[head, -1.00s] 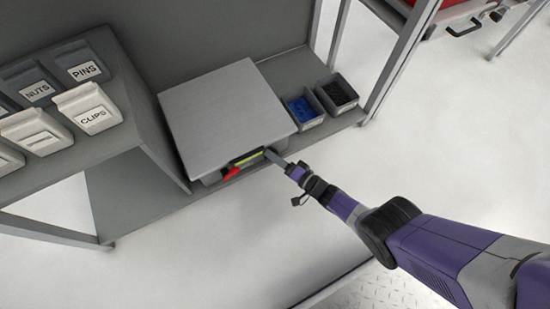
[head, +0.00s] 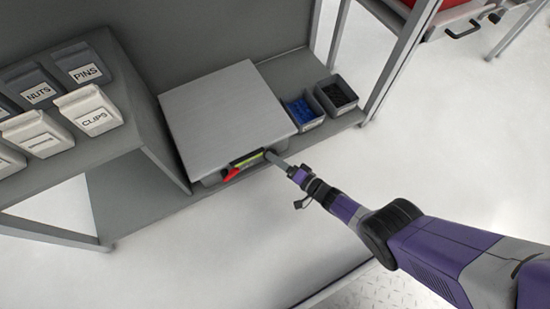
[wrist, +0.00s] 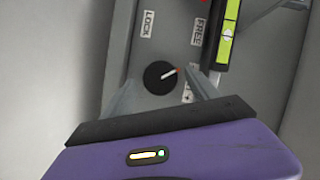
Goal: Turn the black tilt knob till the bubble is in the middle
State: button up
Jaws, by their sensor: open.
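The black tilt knob (wrist: 158,77) is on the grey front panel in the wrist view, its white pointer line aimed right and slightly up. My gripper (wrist: 161,76) is open, with one finger on each side of the knob; whether they touch it I cannot tell. The green level vial (wrist: 225,42) is at the upper right, its upper end cut off. A pale spot in it may be the bubble; its exact place is unclear. In the head view my gripper (head: 273,157) is at the front edge of the grey plate (head: 225,105), hiding the knob.
LOCK (wrist: 148,24) and FREE (wrist: 197,32) labels are on the panel. A red handle (head: 231,174) is left of the vial. Blue (head: 304,110) and dark (head: 337,95) part bins stand right of the plate. A grey shelf (head: 130,145) with labelled bins rises at left.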

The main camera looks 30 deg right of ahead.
jog(key=p+v, duration=0.2)
jog(key=v, duration=0.4)
jog(key=shift+s, duration=0.3)
jog(key=shift+r, duration=0.1)
